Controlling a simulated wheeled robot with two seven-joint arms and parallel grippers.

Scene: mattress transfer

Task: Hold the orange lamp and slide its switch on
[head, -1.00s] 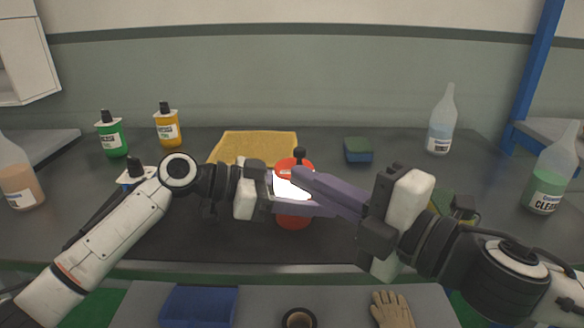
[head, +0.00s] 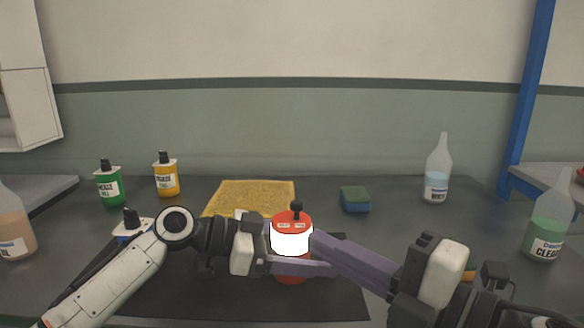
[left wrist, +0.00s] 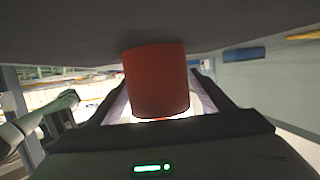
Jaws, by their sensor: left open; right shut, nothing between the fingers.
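The orange-red lamp (head: 292,219) stands upright on the dark mat (head: 340,300), with a black knob on top. Its band glows bright white. My left gripper (head: 291,264) is open, with its fingers on either side of the lamp; in the left wrist view the lamp's red body (left wrist: 157,80) sits between the fingers. I cannot tell whether they touch it. My right gripper (head: 318,240) is shut and empty, its tips close beside the lamp's right side. I cannot tell whether they touch. The switch is not clearly visible.
A yellow cloth (head: 250,198) lies behind the lamp. A green-blue sponge (head: 355,199) is at the back right. Green (head: 108,185) and yellow (head: 167,177) bottles stand at the left, clear bottles (head: 437,175) at the right. The counter behind the sponge is clear.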

